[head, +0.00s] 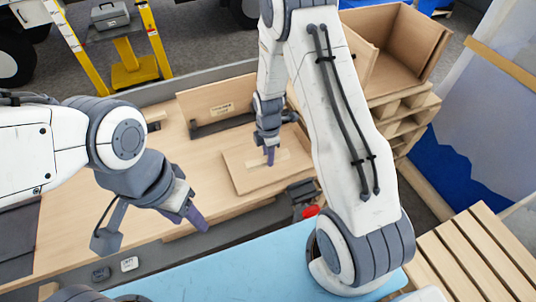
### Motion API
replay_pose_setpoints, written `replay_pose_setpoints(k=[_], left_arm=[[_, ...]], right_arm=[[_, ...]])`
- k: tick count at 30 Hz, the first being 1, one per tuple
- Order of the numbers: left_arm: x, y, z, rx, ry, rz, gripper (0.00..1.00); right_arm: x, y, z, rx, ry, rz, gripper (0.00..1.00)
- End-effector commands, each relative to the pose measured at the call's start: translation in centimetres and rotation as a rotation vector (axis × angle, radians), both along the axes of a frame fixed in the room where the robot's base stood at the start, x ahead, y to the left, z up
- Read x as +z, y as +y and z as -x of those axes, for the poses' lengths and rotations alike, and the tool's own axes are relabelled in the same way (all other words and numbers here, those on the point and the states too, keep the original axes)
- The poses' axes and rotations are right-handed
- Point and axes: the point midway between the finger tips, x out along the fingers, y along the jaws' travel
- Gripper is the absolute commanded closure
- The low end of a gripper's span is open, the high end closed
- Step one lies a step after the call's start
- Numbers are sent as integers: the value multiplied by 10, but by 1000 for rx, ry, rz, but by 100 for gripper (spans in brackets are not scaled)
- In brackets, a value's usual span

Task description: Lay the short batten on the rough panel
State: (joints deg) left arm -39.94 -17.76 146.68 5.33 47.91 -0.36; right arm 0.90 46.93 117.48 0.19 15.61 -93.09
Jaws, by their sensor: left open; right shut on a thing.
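A flat square wooden panel (240,179) lies on the workbench in the middle of the view; I take it for the rough panel, though its texture is too small to tell. The short batten (282,156) is a pale wooden strip over this panel. My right gripper (270,161) points down and is shut on the batten, hiding part of it. Whether the batten touches the panel I cannot tell. My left gripper (197,217) is open and empty over the front edge of the bench, left of the panel and apart from it.
The wooden workbench (80,215) has free room at the left. A labelled board (215,101) stands upright behind the panel. A red object (311,211) sits at the bench's front edge. A large open box (402,50) on pallets stands at back right, and a slatted wooden surface (470,250) at lower right.

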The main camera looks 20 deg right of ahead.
Motion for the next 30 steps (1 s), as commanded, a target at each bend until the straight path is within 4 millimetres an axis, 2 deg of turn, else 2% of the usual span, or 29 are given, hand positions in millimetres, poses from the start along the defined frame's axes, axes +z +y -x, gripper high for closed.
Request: replay_pose_setpoints(k=[1, 21, 30], left_arm=[[-7, 0, 0, 1, 0, 0, 50], [-58, 0, 0, 9, 1, 0, 50], [-68, 0, 0, 9, 1, 0, 50]], right_arm=[[-8, 0, 0, 0, 0, 0, 100], [-74, 0, 0, 0, 0, 0, 100], [-88, 0, 0, 0, 0, 0, 100]])
